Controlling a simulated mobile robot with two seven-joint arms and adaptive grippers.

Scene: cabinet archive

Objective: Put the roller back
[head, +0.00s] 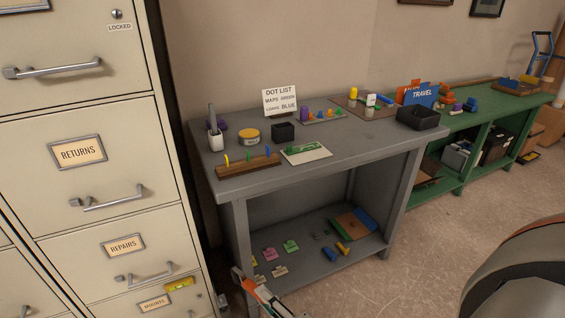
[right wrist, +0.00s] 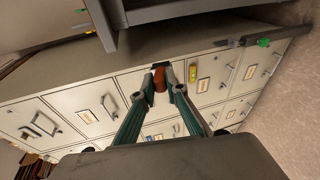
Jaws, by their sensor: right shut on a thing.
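My right gripper (right wrist: 159,82) is shut on an orange-brown piece, the roller (right wrist: 160,79), in the right wrist view. The roller sits between the two fingertips, with a dark part beyond it; its full shape is hidden. Behind it are the fronts of the cream filing cabinet (right wrist: 115,83). In the head view my right gripper (head: 262,294) is low at the bottom edge, right of the cabinet (head: 112,228) and in front of the grey bench's lower shelf. My left gripper is not in view.
The grey bench (head: 354,150) holds a pen cup (head: 215,139), a peg rack (head: 248,166), a black tray (head: 418,118) and a dot list sign (head: 280,101). Its lower shelf holds small coloured pieces. A yellow level (head: 179,284) is at the cabinet's low drawers. A green bench (head: 480,125) stands behind right.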

